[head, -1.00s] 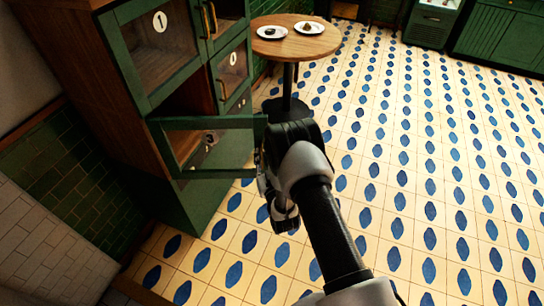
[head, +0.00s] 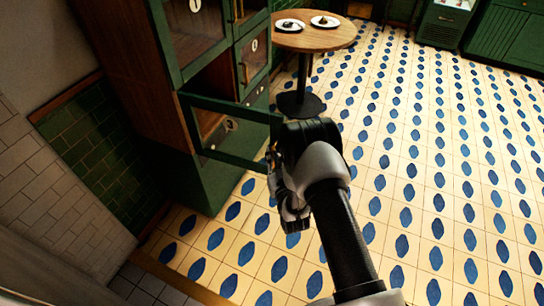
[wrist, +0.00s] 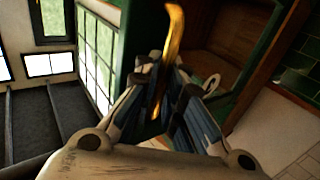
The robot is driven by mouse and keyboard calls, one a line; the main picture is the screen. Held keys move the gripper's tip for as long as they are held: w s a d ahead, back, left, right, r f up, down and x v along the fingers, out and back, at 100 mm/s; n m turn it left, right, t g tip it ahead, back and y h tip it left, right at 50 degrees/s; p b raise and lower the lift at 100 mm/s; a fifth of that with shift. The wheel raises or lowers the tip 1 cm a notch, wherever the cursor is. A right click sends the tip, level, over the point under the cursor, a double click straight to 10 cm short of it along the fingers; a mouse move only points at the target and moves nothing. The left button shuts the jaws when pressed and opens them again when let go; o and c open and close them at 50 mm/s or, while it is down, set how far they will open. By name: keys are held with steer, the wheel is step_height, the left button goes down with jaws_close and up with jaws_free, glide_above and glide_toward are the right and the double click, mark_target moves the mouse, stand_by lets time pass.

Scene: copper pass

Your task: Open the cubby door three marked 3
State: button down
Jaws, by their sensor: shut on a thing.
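The cubby door with a round plate (head: 232,124), whose numeral is too small to read, stands swung out from the green and wooden cabinet. Its green frame (head: 235,107) holds glass, and the dark compartment behind it is partly exposed. My gripper (head: 275,165) is at the door's free edge, partly hidden by my arm. In the wrist view, my gripper (wrist: 163,98) is shut on a curved brass handle (wrist: 173,45). The green door frame (wrist: 145,25) rises behind the handle, with the open wooden compartment (wrist: 225,35) to its right.
Other glazed doors sit above, one marked 0 (head: 254,45). A round wooden table (head: 318,40) with two plates stands behind the cabinet. Tiled floor (head: 430,170) is clear to the right. A tiled wall (head: 50,190) is at left.

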steer(key=shift+d+f, duration=0.1)
steer(key=shift+d, duration=0.1)
steer(key=c, duration=2)
jaws_free()
steer(key=shift+o, duration=0.2)
steer(key=v, duration=1.2)
